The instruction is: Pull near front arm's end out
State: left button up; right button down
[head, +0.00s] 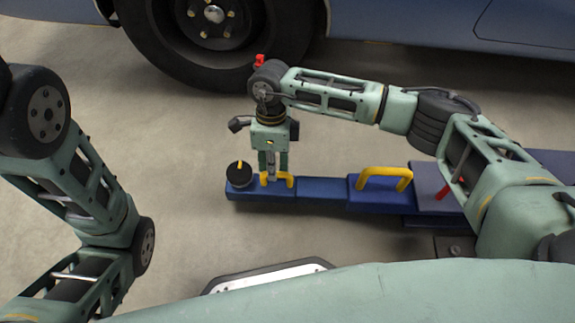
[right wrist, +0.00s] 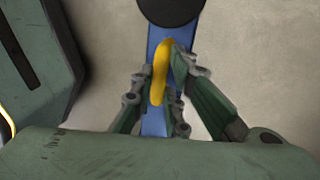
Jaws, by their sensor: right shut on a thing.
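The lift's near front arm (head: 322,190) is a low blue beam running left from a wider blue part at the right. Its end section carries a round black pad (head: 239,176) with a yellow mark at the left tip. A small yellow handle (head: 290,180) stands on that section just right of the pad. My right gripper (head: 272,179) points straight down and is shut on this handle. In the right wrist view the fingers lie on both sides of the yellow handle (right wrist: 159,80), with the blue beam below. My left arm is at the left; its gripper is out of view.
A larger yellow handle (head: 385,178) stands farther right on the beam, and a red lever (head: 442,190) beyond it. A blue car with a black wheel (head: 215,35) stands at the back. Bare concrete floor (head: 170,180) lies left of the pad.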

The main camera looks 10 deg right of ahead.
jog(key=shift+a, duration=0.5)
jog(key=c, duration=1.7)
grip_release()
jog(key=shift+c, duration=0.2)
jog(key=shift+w, duration=0.1)
jog(key=shift+r, duration=0.35)
notch_tip(320, 180, up, 11)
jog(key=w, duration=0.2)
jog(key=shift+d, duration=0.45)
